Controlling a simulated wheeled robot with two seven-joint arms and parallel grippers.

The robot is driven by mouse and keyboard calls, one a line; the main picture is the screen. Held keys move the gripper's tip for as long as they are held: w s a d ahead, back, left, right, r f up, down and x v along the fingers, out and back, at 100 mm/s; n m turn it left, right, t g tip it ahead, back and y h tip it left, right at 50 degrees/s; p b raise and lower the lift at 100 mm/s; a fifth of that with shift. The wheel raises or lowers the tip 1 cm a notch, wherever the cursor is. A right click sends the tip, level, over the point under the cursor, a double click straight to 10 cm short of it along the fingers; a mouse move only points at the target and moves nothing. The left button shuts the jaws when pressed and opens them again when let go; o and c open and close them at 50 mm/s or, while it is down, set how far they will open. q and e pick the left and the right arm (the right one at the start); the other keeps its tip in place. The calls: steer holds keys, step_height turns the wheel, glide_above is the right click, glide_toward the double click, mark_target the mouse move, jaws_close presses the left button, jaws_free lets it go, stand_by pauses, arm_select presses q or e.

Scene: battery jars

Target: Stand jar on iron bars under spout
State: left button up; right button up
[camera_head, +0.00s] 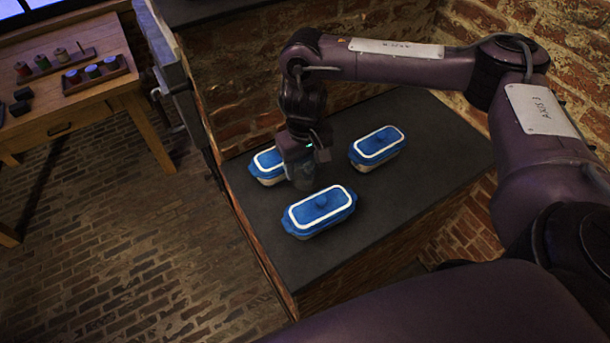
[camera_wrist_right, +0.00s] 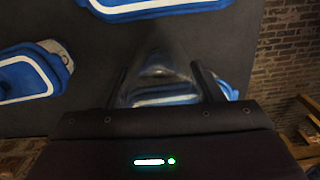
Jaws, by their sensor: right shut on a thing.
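My right gripper (camera_head: 304,172) is over the dark counter, between three blue-lidded dishes. It is shut on a clear glass jar (camera_head: 301,184), which is hard to make out against the counter. In the right wrist view the jar (camera_wrist_right: 157,66) shows as a see-through shape between the two dark fingers (camera_wrist_right: 160,88), and a blue-and-white lid shows through it. I cannot tell whether the jar touches the counter. No iron bars or spout can be made out in either view. My left gripper is not in view.
One blue-lidded dish (camera_head: 320,211) stands in front of the gripper, one (camera_head: 377,145) to its right, and one (camera_head: 265,164) behind it at left. The counter (camera_head: 425,185) is bare at right. A wooden table (camera_head: 60,112) with spools stands at far left.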

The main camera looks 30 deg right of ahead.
mark_target(305, 175)
step_height(305, 175, down, 4)
steer(key=shift+s+b, duration=0.1)
steer(key=shift+b, duration=0.45)
steer(key=shift+f, duration=0.15)
steer(key=shift+f, duration=0.1)
steer(key=o, duration=1.1)
steer(key=shift+c, duration=0.2)
